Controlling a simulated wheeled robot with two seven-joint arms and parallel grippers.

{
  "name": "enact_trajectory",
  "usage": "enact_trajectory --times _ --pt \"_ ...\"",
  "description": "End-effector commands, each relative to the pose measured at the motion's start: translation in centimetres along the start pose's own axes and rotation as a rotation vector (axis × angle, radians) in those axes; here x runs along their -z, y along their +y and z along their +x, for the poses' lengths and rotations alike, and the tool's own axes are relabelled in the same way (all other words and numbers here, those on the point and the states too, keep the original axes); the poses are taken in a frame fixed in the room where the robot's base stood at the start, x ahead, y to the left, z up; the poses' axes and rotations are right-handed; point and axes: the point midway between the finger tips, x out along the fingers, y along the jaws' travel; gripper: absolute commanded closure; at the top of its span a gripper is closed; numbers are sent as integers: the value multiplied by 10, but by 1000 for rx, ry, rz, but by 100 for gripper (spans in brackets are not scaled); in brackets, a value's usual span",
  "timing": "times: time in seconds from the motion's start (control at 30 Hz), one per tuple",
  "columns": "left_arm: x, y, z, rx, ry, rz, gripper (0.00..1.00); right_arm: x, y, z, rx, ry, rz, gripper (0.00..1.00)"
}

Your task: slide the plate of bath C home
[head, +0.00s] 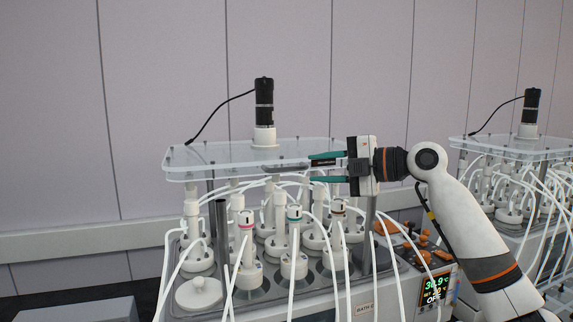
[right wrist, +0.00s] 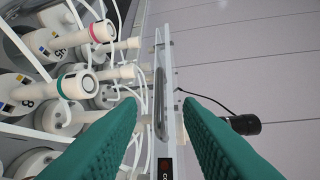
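The clear plate (head: 225,165) lies level above the bath, on posts, with a black stirrer motor (head: 264,105) on top. Its front edge bears a grey slotted grip (head: 287,167). My right gripper (head: 314,169) reaches in from the right, its teal fingers above and below the plate's edge. In the right wrist view the plate's edge (right wrist: 165,60) runs between the fingers of the open gripper (right wrist: 161,103), with a visible gap on each side. A partly hidden label reading "BATH" (head: 364,309) is on the bath's front. My left gripper is not in view.
White bottles with coloured rings (head: 295,245) and many white tubes stand below the plate. A display panel (head: 435,288) and orange-brown pieces (head: 395,233) lie under my right arm. A second bath with a similar plate (head: 520,147) stands at right. Wall behind.

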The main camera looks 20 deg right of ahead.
Motion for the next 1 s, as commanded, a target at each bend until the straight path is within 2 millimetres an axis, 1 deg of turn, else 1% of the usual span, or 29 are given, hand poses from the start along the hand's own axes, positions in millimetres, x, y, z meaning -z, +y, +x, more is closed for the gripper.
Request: enact_trajectory --times 0.03,0.2,0.3,0.4,0.57,0.8,0.83,0.87,1.0 --pt "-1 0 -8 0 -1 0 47 -1 -3 12 -2 -3 2 67" --pt "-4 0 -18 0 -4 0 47 -1 -3 45 -1 -3 3 67" --pt "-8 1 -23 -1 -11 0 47 -1 -3 61 0 -1 2 67" --pt "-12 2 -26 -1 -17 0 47 0 -2 72 0 -1 2 67" --pt "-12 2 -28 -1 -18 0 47 0 -1 80 0 0 1 67" --pt "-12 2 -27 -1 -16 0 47 0 0 80 0 0 1 67" --pt "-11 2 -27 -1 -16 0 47 0 0 80 0 0 1 69" --pt "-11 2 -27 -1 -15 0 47 0 0 80 0 0 1 74" --pt "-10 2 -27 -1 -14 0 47 0 0 80 0 0 1 97"
